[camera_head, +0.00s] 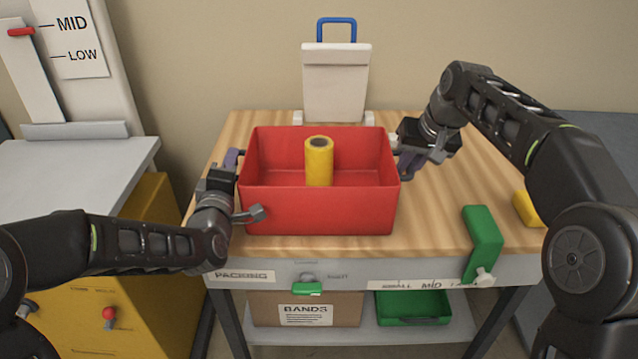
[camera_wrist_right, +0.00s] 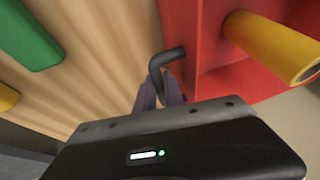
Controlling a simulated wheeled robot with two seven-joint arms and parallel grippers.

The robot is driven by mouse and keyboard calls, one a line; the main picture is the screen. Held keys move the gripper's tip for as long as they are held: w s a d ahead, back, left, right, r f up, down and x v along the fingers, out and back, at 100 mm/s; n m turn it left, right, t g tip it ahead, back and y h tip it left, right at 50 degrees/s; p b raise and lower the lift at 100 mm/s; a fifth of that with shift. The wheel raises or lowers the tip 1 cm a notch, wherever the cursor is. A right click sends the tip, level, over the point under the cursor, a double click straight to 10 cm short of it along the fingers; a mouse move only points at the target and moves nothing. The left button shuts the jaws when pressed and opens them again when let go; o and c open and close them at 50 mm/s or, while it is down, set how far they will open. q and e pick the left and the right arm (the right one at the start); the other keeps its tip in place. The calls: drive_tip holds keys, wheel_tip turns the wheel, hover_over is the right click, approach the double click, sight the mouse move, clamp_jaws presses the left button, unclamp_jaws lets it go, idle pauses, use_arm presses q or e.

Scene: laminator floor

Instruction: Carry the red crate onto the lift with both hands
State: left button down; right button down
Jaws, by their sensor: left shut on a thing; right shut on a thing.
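The red crate (camera_head: 320,210) is upright on the wooden packing table (camera_head: 440,220), with a yellow roll (camera_head: 319,162) standing inside. I cannot tell whether its base touches the tabletop. My left gripper (camera_head: 232,160) is shut at the crate's left side, its hold partly hidden. My right gripper (camera_head: 405,163) is shut at the right side; the right wrist view shows its fingers (camera_wrist_right: 160,92) on a dark bent handle (camera_wrist_right: 166,58) of the crate. The lift's grey platform (camera_head: 70,165) is at the left, above a yellow body (camera_head: 150,215), and is empty where visible.
A white board with a blue handle (camera_head: 337,80) stands behind the crate. A green block (camera_head: 482,240) and a yellow piece (camera_head: 527,208) are at the table's right. The MID/LOW scale (camera_head: 72,40) rises behind the lift. A gap separates lift and table.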

use_arm(q)
drive_tip(key=shift+r, duration=0.1)
use_arm(e)
drive_tip(key=shift+r, duration=0.2)
